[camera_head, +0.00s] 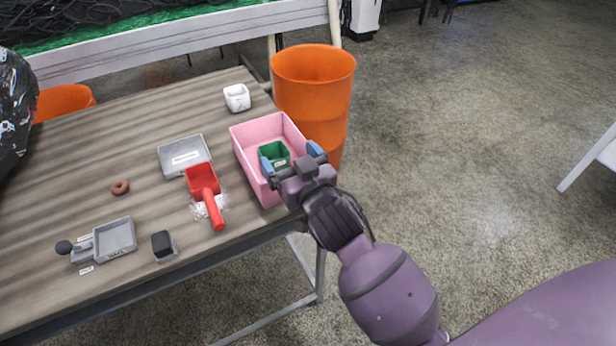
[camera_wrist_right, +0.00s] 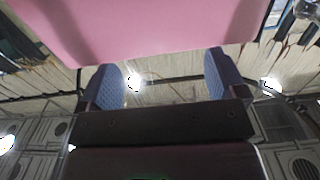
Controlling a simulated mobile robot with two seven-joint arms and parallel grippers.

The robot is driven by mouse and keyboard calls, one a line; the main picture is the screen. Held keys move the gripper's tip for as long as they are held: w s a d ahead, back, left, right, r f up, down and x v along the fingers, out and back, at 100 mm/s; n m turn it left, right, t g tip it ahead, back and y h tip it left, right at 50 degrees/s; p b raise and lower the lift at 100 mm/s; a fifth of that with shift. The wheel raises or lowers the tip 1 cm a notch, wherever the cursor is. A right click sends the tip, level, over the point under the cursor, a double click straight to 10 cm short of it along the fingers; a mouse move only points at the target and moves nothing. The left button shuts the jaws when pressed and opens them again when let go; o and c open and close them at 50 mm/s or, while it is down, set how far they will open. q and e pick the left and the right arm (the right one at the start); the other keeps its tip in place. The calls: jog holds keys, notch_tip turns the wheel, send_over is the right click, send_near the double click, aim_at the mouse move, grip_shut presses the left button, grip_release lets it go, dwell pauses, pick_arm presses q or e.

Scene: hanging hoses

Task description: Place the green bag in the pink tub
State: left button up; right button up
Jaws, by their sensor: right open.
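The pink tub (camera_head: 247,165) stands at the right end of the table. A small green object (camera_head: 274,153) with a pale label, which I take for the green bag, appears inside the tub; it looks more like a small box. My right gripper (camera_head: 291,158) is over the near right side of the tub, its blue-padded fingers spread apart. In the right wrist view the gripper (camera_wrist_right: 160,82) has nothing between its fingers, and the pink tub (camera_wrist_right: 150,30) fills the top. The exact gap between gripper and green object cannot be told. My left gripper is not in view.
An orange bin (camera_head: 318,95) stands right behind the tub. A white cup (camera_head: 237,97), grey tray (camera_head: 185,156), red scoop (camera_head: 203,184), brown ring (camera_head: 120,187), grey dustpan-like tray (camera_head: 115,238) and black block (camera_head: 162,244) lie on the table (camera_head: 60,285). The floor at right is open.

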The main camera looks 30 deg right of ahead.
jog(key=s, duration=0.7)
jog(key=shift+d+r+p, duration=0.15)
jog(key=shift+r+p, duration=0.2)
jog(key=shift+p, duration=0.05)
jog(key=s+d+f+g, duration=0.4)
jog(key=s+f, duration=0.6)
jog(key=s, duration=0.2)
jog(key=s+d+f+n+g, duration=0.1)
jog(key=s+d+f+g, duration=0.3)
jog(key=s+f, duration=0.7)
jog(key=shift+s+d, duration=0.6)
jog(key=shift+s, duration=0.05)
